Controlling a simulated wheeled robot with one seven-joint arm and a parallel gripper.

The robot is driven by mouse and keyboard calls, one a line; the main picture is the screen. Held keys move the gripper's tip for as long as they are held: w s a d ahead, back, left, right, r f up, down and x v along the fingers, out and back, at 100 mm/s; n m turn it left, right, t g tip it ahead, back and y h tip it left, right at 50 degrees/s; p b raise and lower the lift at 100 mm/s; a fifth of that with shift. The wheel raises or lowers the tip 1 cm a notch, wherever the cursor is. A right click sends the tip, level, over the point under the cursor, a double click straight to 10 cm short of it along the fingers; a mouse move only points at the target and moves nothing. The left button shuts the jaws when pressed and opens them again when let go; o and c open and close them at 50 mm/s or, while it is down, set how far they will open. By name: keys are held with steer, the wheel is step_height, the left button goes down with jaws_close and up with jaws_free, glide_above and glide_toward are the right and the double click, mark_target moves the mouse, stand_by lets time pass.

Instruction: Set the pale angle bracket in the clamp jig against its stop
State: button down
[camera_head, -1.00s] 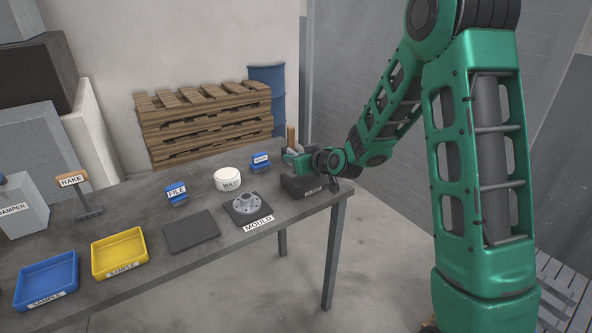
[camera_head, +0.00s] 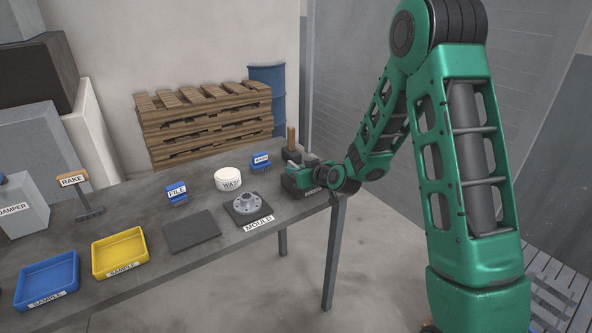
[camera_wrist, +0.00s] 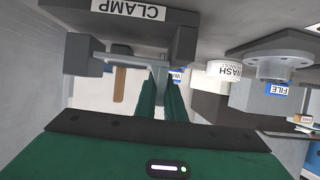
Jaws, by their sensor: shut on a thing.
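The clamp jig (camera_head: 291,188) is a dark block at the table's right end. In the wrist view the jig (camera_wrist: 183,42) is upside down at the top, with its CLAMP label. My gripper (camera_wrist: 161,72) has its green fingers shut on the pale angle bracket (camera_wrist: 122,60), a thin pale grey piece spanning the jig's near side. In the head view my gripper (camera_head: 306,172) is low over the jig, and its wrist hides part of the jig. I cannot tell whether the bracket touches the stop, which I cannot make out clearly.
The mould (camera_head: 247,206), wash tub (camera_head: 228,180) and blue file block (camera_head: 176,193) stand left of the jig. A wooden-handled tool (camera_head: 291,140) stands behind it. Yellow (camera_head: 120,254) and blue (camera_head: 47,282) trays are farther left. The table's front edge is close.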

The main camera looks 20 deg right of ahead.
steer(key=shift+f, duration=0.25)
steer(key=c, duration=1.8)
jaws_free()
steer(key=shift+c, duration=0.2)
